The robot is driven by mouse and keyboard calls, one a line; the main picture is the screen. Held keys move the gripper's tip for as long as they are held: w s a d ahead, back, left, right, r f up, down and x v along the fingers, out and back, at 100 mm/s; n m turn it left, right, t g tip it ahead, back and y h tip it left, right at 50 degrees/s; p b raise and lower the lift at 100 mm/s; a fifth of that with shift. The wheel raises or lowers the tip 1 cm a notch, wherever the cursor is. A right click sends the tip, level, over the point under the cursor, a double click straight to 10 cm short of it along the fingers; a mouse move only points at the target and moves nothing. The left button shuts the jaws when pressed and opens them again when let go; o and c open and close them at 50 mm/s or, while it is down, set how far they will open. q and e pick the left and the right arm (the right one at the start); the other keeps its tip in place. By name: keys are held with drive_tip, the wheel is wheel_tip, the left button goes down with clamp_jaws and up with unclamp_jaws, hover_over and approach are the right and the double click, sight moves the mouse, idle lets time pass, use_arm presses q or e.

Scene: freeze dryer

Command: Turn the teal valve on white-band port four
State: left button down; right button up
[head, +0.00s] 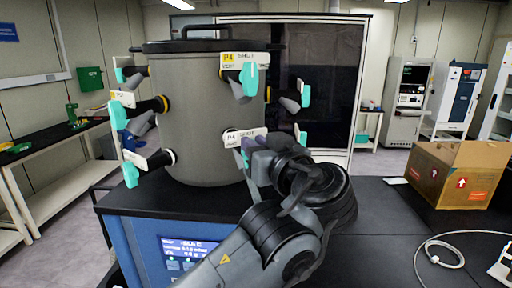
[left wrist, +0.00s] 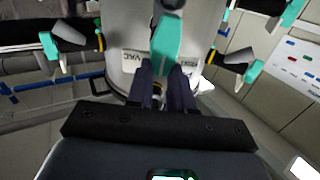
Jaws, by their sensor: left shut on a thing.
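The grey drum manifold (head: 200,110) carries several ports with teal valves and small labels. The white-label P4 port sits low on the drum's front, its label (head: 245,137) reading P4. Its teal valve (head: 245,158) is mostly hidden by my gripper in the head view. In the left wrist view this teal valve (left wrist: 167,42) stands between the dark fingers. My left gripper (head: 254,152) is shut on it; it also shows in the left wrist view (left wrist: 165,78). The yellow-label P4 port above has its own teal valve (head: 249,79). My right gripper is not in view.
Other teal valves stick out on the drum's left (head: 118,115) and right (head: 305,96). The drum stands on a blue-fronted unit with a lit screen (head: 188,250). A cardboard box (head: 455,175) and a white cable (head: 440,248) lie on the black bench to the right.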

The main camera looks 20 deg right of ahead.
use_arm(q)
drive_tip(key=shift+d+f+m+b, duration=0.2)
drive_tip(key=shift+d+m+b, duration=0.3)
drive_tip(key=shift+m, duration=1.4)
drive_tip(key=shift+d+f+m+b, duration=0.2)
drive_tip(key=shift+m+b, duration=0.55)
drive_tip(key=shift+m, duration=1.15)
drive_tip(key=shift+d+f+m+b, duration=0.2)
drive_tip(key=shift+d+m+b, duration=0.3)
drive_tip(key=shift+m, duration=1.4)
drive_tip(key=shift+a, duration=0.15)
drive_tip(key=c, duration=1)
unclamp_jaws()
drive_tip(key=shift+w, duration=0.1)
